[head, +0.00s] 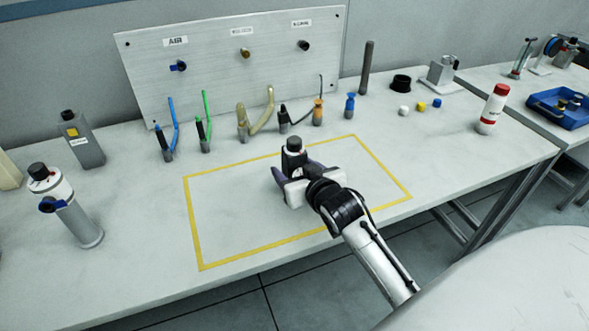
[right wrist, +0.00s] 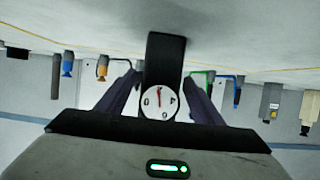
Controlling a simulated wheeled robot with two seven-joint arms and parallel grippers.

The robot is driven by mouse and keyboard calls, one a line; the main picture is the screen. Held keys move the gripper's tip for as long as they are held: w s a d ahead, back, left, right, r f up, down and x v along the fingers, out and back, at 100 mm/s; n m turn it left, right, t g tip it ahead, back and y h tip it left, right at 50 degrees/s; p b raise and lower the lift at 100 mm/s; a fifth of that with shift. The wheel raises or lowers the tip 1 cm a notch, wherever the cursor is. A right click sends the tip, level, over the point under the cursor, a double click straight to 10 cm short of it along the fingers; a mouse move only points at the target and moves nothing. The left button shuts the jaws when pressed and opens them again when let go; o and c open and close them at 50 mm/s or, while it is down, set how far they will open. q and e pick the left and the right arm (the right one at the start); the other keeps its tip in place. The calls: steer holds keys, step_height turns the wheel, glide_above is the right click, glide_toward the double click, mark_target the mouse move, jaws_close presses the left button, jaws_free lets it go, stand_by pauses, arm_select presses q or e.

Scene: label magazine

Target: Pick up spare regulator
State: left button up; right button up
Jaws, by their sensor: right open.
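The spare regulator (head: 293,146), a small dark body with a black top, stands inside the yellow-outlined area of the bench. In the right wrist view the regulator (right wrist: 164,55) appears as a black body with a round white gauge and red needle, upside down. My right gripper (head: 296,170) reaches it from the front, low over the bench. In the right wrist view the right gripper (right wrist: 161,80) is open, with one dark finger on each side of the regulator and the gauge between them. The regulator's lower part is hidden in the head view. My left gripper is not in view.
A metal panel (head: 230,65) with labelled ports stands behind several upright hose ends. A grey bottle (head: 85,140) and a silver cylinder (head: 75,215) stand left. A red-and-white bottle (head: 491,112) stands right. A blue tray (head: 545,113) sits on the neighbouring bench. The yellow area is otherwise clear.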

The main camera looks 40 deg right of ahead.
steer(key=c, duration=1.3)
steer(key=shift+r, duration=0.1)
jaws_close()
